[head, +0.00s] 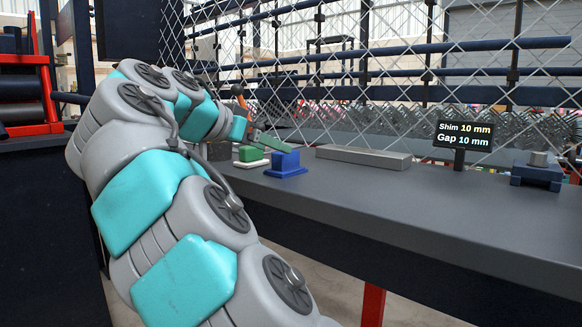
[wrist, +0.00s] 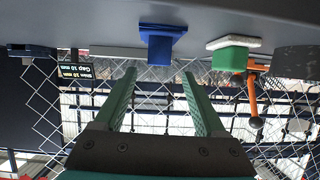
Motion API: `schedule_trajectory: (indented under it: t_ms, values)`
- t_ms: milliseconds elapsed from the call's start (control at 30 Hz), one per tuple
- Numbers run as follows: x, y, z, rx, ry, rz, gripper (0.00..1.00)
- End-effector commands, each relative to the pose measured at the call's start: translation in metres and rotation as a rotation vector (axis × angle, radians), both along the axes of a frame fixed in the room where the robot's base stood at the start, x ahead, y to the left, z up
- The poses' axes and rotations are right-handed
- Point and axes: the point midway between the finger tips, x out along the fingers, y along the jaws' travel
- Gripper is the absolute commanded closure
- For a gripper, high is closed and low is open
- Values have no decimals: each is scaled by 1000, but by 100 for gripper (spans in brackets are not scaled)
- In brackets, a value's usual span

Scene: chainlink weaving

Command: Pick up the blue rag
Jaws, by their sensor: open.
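The blue rag shows as a blue block on a thin, wider blue base (head: 286,170), standing on the grey bench; no loose cloth shows. In the wrist view, which is upside down, the blue rag (wrist: 160,47) lies ahead, lined up between the fingertips. My gripper (head: 272,143) is at the end of the arm, just above and left of the blue rag in the head view. In the wrist view, my gripper (wrist: 158,74) has its two green fingers wide apart with nothing between them. I cannot tell the exact distance to the rag.
A green block on a white base (head: 250,156) stands left of the blue rag. A grey bar (head: 362,157), a small display (head: 463,137) and a dark blue fixture (head: 537,172) stand to the right. A chain-link mesh (head: 400,60) rises behind the bench (head: 400,205). The bench's front is clear.

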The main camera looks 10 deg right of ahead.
Motion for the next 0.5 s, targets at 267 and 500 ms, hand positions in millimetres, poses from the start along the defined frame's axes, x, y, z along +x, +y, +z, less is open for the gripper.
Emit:
schedule_trajectory:
  t_ms: [267, 500]
  values:
    - [9, -13, -13, -12, 14, -24, 28]
    - [20, -27, -20, -11, 12, -21, 28]
